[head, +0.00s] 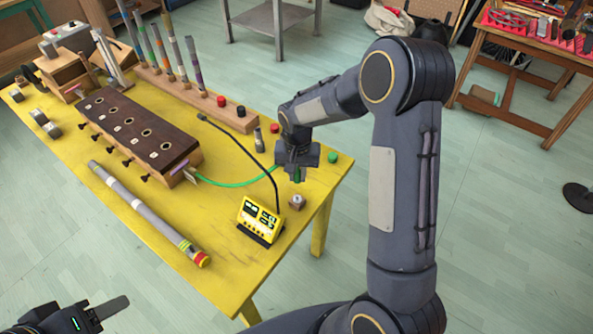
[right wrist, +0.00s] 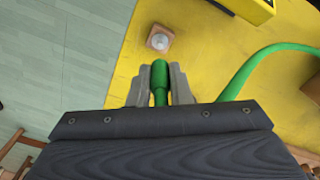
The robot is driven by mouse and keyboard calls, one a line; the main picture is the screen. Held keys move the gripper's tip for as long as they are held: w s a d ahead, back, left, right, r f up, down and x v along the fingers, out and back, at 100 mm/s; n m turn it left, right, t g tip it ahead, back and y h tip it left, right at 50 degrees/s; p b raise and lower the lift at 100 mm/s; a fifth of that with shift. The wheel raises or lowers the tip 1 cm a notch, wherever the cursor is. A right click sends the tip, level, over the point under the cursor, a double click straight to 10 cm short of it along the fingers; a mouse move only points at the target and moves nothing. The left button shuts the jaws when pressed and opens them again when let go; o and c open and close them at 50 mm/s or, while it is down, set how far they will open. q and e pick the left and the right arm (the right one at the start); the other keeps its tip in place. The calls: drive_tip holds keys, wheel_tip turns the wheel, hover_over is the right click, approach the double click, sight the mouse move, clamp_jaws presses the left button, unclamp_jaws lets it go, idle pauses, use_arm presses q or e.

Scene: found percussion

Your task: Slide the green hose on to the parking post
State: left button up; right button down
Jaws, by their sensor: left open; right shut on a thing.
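The green hose (head: 237,184) runs from the end of the dark-topped wooden box to my right gripper (head: 298,174). In the right wrist view, the jaws of my right gripper (right wrist: 159,82) are shut on the green hose end (right wrist: 159,76), which points toward the parking post. The parking post (head: 297,202) is a small wooden block with a pale rounded peg near the table's right edge. In the right wrist view, the post (right wrist: 160,41) lies just ahead of the hose tip, apart from it in the picture. My left gripper (head: 108,310) is open and empty, off the table at the lower left.
A yellow meter (head: 259,218) on a dark stand, with a black cable, is close left of the post. The wooden box (head: 135,130), a long grey tube (head: 145,210) and a rack of upright tubes (head: 190,92) occupy the yellow table (head: 215,250). A green cap (head: 333,157) sits near the right edge.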

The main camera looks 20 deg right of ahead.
drive_tip(key=shift+f, duration=0.1)
drive_tip(key=b, duration=0.5)
hover_over(297, 196)
drive_tip(key=shift+f, duration=2.8)
drive_tip(key=shift+f+b, duration=0.2)
drive_tip(key=shift+b, duration=0.15)
drive_tip(key=shift+f+b, duration=0.3)
drive_tip(key=shift+f+b, duration=0.75)
drive_tip(key=shift+f, duration=0.2)
